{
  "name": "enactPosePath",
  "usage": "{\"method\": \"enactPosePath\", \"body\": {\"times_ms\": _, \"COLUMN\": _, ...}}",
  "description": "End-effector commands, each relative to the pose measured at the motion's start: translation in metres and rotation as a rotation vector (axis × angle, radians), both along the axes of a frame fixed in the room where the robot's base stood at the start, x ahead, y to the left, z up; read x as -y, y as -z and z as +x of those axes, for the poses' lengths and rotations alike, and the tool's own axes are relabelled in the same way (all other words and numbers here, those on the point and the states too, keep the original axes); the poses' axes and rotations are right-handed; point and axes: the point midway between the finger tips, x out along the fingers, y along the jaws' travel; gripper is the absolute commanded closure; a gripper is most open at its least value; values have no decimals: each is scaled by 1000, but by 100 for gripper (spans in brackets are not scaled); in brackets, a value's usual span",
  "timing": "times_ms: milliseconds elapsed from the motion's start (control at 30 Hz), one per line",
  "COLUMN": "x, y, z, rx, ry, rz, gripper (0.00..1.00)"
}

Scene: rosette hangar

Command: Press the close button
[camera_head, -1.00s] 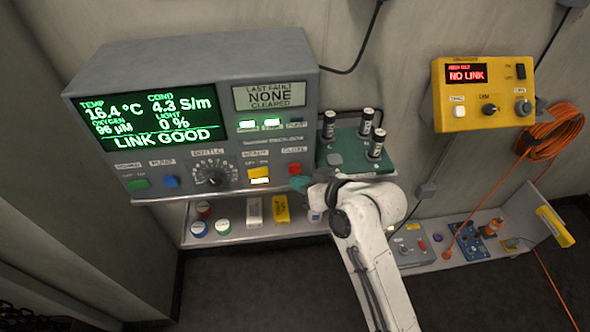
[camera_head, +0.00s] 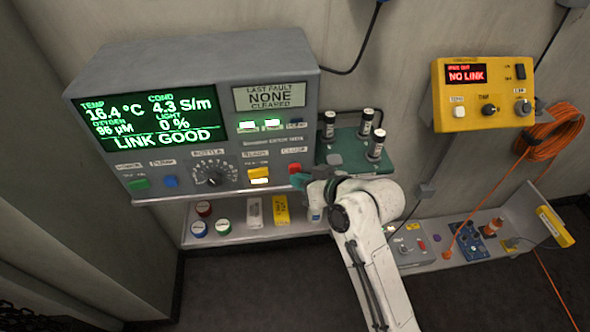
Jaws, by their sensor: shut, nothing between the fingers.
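The grey console (camera_head: 222,190) hangs on the wall at the left with a row of controls along its lower front. The red button (camera_head: 295,168) sits at the right end of that row, under a small label that seems to read CLOSE. My gripper (camera_head: 301,182) is shut and empty, with its teal tip at the red button's lower edge. I cannot tell whether it touches the button. My white arm reaches up from the lower right and hides part of the shelf below.
A green tray (camera_head: 350,157) with several dark vials adjoins the console's right side, close above my arm. A lower shelf (camera_head: 240,234) holds coloured caps and small boxes. A yellow box (camera_head: 484,120) reading NO LINK hangs at the right, with an orange cable coil (camera_head: 548,135) beside it.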

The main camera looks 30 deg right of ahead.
Motion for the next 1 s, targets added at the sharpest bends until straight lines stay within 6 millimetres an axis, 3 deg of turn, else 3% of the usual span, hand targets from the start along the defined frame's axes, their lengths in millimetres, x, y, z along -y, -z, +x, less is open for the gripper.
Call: {"method": "enactPosePath", "body": {"times_ms": 1000, "x": 3, "y": 0, "z": 7, "rx": 0, "ry": 0, "rz": 1, "gripper": 100}}
